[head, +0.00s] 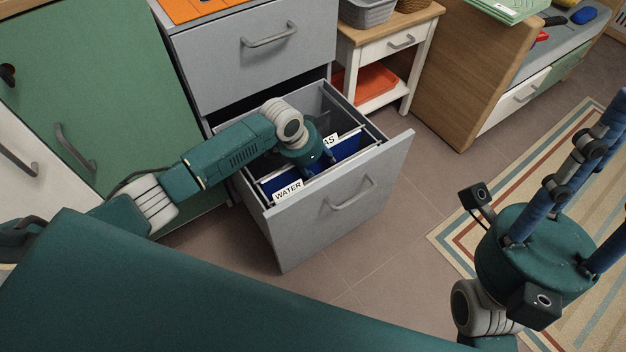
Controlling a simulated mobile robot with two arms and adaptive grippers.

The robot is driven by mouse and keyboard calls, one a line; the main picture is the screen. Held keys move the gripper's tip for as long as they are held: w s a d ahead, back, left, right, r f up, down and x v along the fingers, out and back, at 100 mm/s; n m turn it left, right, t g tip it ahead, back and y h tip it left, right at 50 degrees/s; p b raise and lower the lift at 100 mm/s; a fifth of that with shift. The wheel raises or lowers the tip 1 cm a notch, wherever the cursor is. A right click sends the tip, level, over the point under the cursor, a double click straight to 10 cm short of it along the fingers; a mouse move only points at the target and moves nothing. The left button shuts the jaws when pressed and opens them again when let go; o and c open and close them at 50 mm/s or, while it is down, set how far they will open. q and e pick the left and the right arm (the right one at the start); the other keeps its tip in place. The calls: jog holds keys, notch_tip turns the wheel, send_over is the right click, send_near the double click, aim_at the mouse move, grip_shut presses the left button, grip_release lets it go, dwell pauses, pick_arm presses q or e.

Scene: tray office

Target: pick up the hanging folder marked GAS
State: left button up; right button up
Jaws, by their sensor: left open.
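The hanging folder marked GAS (346,147) is blue and hangs in the open grey drawer (341,208). Only the letters "AS" of its white tab show; my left gripper covers the rest. A second blue folder, marked WATER (287,190), hangs nearer the drawer's left side. My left gripper (326,166) is over the drawer, pointing down between the two tabs. It is open; its fingers are mostly hidden, and I cannot tell whether they touch a folder. My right gripper (606,185) is at the right edge, far from the drawer, with its fingers spread apart and partly cut off.
The grey cabinet's upper drawer (262,55) is closed above the open one. A small white side table (393,38) with an orange tray (371,83) stands behind right. A green cabinet (90,90) stands at left. Bare floor lies right of the drawer, then a striped rug (460,240).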

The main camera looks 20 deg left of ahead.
pick_arm(q)
jog(key=shift+w+d+f, duration=0.1)
jog(key=shift+w+f, duration=0.05)
jog(key=shift+f, duration=0.4)
jog(key=shift+r, duration=0.1)
grip_shut()
jog(key=shift+r, duration=0.1)
